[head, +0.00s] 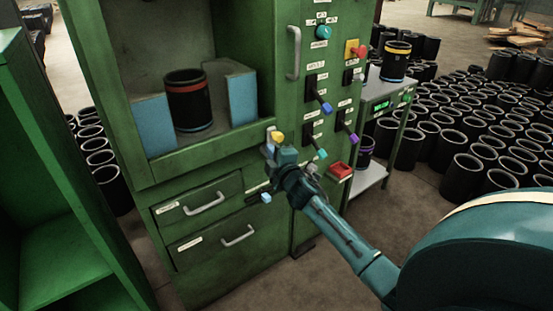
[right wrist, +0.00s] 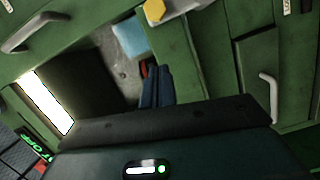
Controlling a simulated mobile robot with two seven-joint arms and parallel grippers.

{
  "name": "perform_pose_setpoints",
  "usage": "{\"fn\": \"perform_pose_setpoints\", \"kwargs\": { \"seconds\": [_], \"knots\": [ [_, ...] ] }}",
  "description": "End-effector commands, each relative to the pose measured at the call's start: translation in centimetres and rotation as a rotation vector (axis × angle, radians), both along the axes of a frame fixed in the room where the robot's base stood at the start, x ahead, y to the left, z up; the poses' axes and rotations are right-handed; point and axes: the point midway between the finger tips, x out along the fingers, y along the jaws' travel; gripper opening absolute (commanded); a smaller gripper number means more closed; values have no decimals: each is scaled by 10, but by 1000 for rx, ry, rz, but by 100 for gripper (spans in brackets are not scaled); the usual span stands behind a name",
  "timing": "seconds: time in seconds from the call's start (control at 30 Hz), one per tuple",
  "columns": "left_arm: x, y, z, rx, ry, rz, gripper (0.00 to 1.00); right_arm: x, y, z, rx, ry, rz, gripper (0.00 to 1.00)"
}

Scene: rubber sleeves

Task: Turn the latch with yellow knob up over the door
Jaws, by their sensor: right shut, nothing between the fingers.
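The yellow knob (head: 278,136) sits on a small pale latch on the green machine's front, near the lower right corner of the open compartment. In the right wrist view the yellow knob (right wrist: 154,10) and its light grey latch plate (right wrist: 182,6) show at the top edge, partly cut off. My right gripper (head: 270,152) is just below the knob and hides part of the latch. Its fingers (right wrist: 157,70) are together and empty, apart from the knob in the wrist view. I cannot tell whether they touch the latch plate. My left gripper is not in view.
A red-banded black sleeve (head: 187,100) stands in the compartment between blue blocks. Coloured control levers (head: 325,107) and a red button (head: 356,48) are on the panel right of the latch. Drawers (head: 200,206) are below left. A side table (head: 385,95) and many sleeves stand right.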

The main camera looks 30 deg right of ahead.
Motion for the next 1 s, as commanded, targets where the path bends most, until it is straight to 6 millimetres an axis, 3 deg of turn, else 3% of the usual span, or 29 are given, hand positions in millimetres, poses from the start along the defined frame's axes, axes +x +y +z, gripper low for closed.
{"fn": "perform_pose_setpoints", "kwargs": {
  "seconds": [0.1, 0.3, 1.0],
  "knots": [
    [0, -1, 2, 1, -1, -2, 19, -21, 4, 2, 0, 1, 1, 0],
    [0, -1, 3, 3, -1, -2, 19, -40, 8, 2, 0, 0, 0, 0],
    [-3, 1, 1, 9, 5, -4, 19, -43, 9, 3, 0, -1, 0, 0]
  ]
}}
